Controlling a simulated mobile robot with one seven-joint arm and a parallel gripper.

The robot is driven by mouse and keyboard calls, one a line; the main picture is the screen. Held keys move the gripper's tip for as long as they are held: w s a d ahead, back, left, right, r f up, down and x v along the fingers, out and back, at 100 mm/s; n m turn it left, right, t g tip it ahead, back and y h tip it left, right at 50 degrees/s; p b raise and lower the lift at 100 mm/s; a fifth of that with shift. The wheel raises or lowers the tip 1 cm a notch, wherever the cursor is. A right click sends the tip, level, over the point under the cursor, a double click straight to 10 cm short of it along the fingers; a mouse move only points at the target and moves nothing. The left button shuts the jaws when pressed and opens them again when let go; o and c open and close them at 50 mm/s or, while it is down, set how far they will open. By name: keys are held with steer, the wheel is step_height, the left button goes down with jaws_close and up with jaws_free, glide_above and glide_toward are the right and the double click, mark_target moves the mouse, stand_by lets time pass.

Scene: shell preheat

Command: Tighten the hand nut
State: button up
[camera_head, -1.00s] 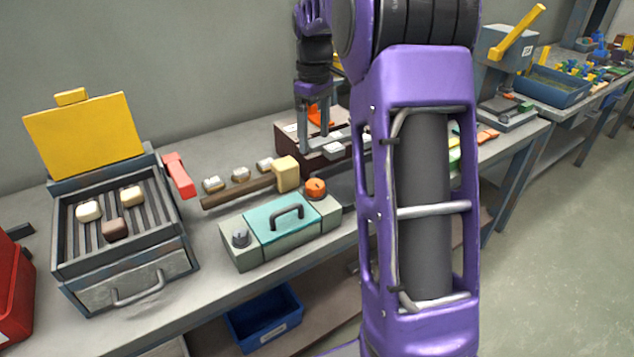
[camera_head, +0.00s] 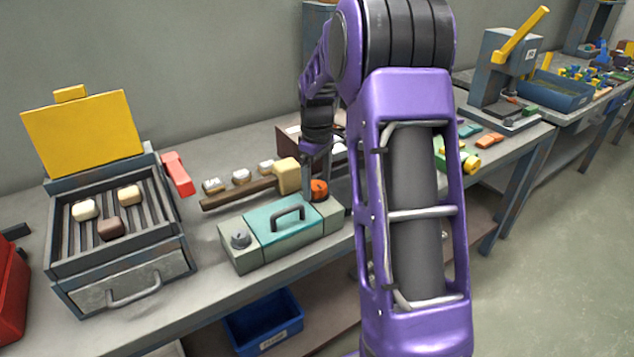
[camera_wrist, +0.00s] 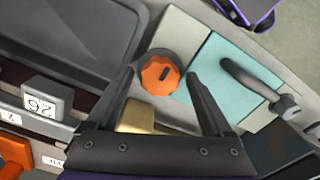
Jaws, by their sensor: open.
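The hand nut looks to be the orange scalloped knob (camera_wrist: 160,75) on one end of a grey-green box with a teal lid. It also shows in the head view (camera_head: 319,190). My gripper (camera_wrist: 161,78) is open, with its two fingers on either side of the knob in the wrist view. I cannot tell whether the fingers reach down around it or are still above it. In the head view my gripper (camera_head: 317,172) is at the knob's upper edge, partly hidden by my arm. The box (camera_head: 230,255) stands on the bench with its handle (camera_head: 288,213) upright.
A mallet with a tan head (camera_head: 286,176) lies just behind the box. A tray of blocks (camera_head: 62,262) with a raised yellow lid stands at the left. A dark case with labelled blocks (camera_wrist: 48,95) is close to my gripper. A blue bin (camera_head: 262,325) is below the bench.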

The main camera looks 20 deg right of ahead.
jaws_close()
steer(key=shift+r+m+p, duration=0.1)
steer(key=shift+m+p, duration=0.2)
steer(key=shift+m, duration=0.2)
steer(key=m+p, duration=0.1)
steer(key=m, duration=0.2)
steer(key=shift+r+p, duration=0.1)
steer(key=shift+p, duration=0.25)
steer(key=m+p, duration=0.2)
steer(key=m, duration=0.3)
steer(key=m+p, duration=0.2)
steer(key=m, duration=0.2)
steer(key=shift+m, duration=0.4)
steer(key=m+p, duration=0.1)
steer(key=m, duration=0.3)
steer(key=shift+m, duration=0.3)
